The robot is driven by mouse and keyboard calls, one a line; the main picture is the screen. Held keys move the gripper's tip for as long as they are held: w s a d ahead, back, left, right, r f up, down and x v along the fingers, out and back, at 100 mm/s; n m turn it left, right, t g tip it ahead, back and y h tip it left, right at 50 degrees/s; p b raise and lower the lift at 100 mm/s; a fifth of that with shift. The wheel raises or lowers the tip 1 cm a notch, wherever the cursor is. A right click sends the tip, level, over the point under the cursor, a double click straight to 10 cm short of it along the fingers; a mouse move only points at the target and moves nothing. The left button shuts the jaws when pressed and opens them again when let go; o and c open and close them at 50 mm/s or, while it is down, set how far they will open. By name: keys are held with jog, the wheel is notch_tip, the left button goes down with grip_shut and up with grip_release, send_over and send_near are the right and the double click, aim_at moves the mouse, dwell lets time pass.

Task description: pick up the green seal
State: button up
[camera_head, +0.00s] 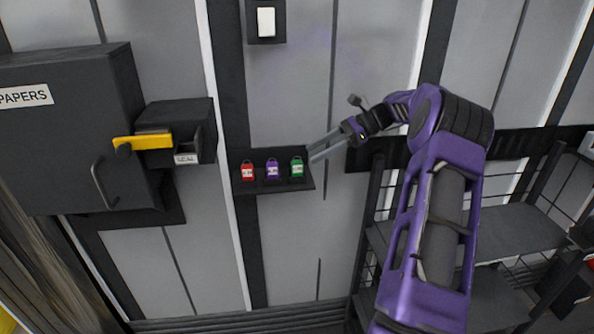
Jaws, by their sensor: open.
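The green seal (297,167) stands at the right end of a small dark wall shelf (271,185), with a pale label on its front. A purple seal (272,169) stands left of it, and a red seal (247,171) stands further left. My gripper (312,153) reaches in from the right. Its fingertips are close to the green seal's upper right side. It is open, with nothing seen between the fingers. I cannot tell whether a finger touches the seal.
A dark box with a yellow lever (144,142) juts from the wall left of the shelf. A grey cabinet marked PAPERS (65,125) is further left. A white switch (266,21) is above. A wire rack (500,235) stands at the right.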

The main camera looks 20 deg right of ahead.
aim_at(298, 161)
jog(key=x, duration=0.5)
jog(key=shift+w+f, duration=0.15)
jog(key=shift+w, duration=0.05)
jog(key=shift+d, duration=0.1)
grip_shut()
